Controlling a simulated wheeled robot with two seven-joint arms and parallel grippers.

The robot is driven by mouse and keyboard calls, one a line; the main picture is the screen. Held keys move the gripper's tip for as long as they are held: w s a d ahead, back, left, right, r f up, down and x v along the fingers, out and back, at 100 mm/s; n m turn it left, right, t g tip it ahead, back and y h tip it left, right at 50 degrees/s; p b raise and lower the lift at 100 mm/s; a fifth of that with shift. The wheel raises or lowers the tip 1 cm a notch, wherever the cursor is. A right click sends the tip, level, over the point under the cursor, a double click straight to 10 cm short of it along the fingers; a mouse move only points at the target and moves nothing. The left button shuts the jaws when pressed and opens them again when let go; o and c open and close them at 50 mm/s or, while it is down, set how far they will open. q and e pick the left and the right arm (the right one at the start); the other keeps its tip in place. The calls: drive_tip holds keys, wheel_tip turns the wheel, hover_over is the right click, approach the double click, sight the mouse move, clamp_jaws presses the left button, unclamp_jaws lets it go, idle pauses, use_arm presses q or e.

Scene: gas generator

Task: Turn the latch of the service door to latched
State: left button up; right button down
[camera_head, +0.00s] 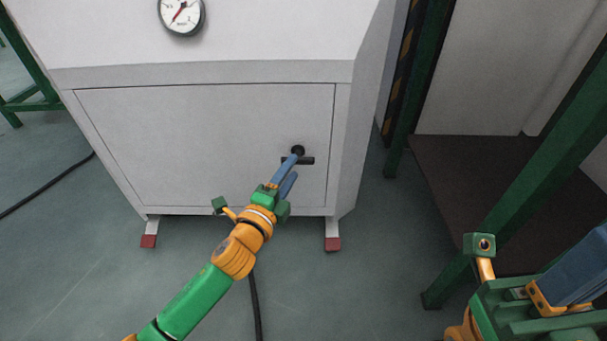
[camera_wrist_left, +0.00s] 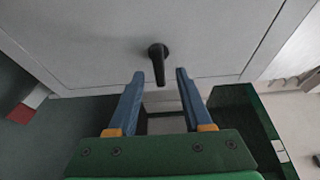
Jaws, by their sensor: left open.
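The service door (camera_head: 190,145) is a flat light panel on the front of the white cabinet, and it looks flush with its frame. Its black latch (camera_head: 305,160) sits near the right edge; in the head view its bar looks roughly level. In the left wrist view the latch (camera_wrist_left: 159,63) shows a round pivot with a handle pointing down the picture, between and just ahead of the fingertips. My left gripper (camera_head: 291,168) is open at the latch, its blue fingers (camera_wrist_left: 158,82) apart; I see no grip on it. My right gripper (camera_head: 585,268) is partly cut off at the lower right; its jaw state is unclear.
A pressure gauge (camera_head: 182,15) is on the cabinet above the door. Green frame posts (camera_head: 520,190) and a dark platform (camera_head: 450,180) stand to the right. Black cable (camera_head: 255,305) lies on the floor. The floor before the cabinet is otherwise clear.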

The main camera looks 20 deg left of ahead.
use_arm(q)
drive_tip(key=shift+w+d+b, duration=0.15)
drive_tip(key=shift+w+b, duration=0.25)
drive_tip(key=shift+w, duration=0.75)
drive_tip(key=shift+w+d+b, duration=0.1)
drive_tip(key=shift+w+b, duration=0.25)
drive_tip(key=shift+w, duration=0.8)
clamp_jaws()
drive_tip(key=shift+f, duration=0.1)
